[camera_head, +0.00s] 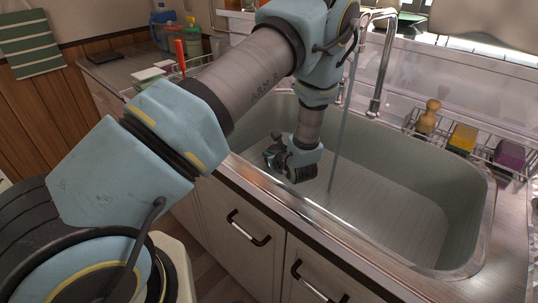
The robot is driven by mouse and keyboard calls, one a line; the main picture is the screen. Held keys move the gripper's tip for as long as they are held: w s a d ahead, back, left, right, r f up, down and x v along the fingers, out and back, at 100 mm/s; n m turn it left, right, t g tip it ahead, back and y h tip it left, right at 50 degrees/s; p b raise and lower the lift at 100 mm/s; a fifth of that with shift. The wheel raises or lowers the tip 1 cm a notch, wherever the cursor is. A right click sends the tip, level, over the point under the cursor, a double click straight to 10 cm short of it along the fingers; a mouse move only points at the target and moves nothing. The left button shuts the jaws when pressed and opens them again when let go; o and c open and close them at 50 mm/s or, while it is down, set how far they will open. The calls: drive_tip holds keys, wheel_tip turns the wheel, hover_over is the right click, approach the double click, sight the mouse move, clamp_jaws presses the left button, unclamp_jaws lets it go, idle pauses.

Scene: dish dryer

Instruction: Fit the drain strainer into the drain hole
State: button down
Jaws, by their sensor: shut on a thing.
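My gripper (273,156) is low inside the metal sink (410,215), near its left end. It is shut on a small dark thing, which I take to be the drain strainer. Its shape is mostly hidden by the fingers and is too small to make out. The drain hole is not visible; the sink's near rim and my arm hide part of the left end of the basin.
A thin stream of water (343,130) falls from the faucet (383,65) just right of my wrist. A wire rack (484,150) on the right holds a wooden brush (428,117), a yellow sponge (463,138) and a purple sponge (509,154). The sink's right half is clear.

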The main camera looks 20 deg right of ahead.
drive_tip(key=shift+f, duration=0.2)
drive_tip(key=shift+f+b, duration=0.55)
drive_tip(key=shift+b, duration=0.05)
drive_tip(key=shift+f, duration=0.1)
drive_tip(key=c, duration=1)
unclamp_jaws()
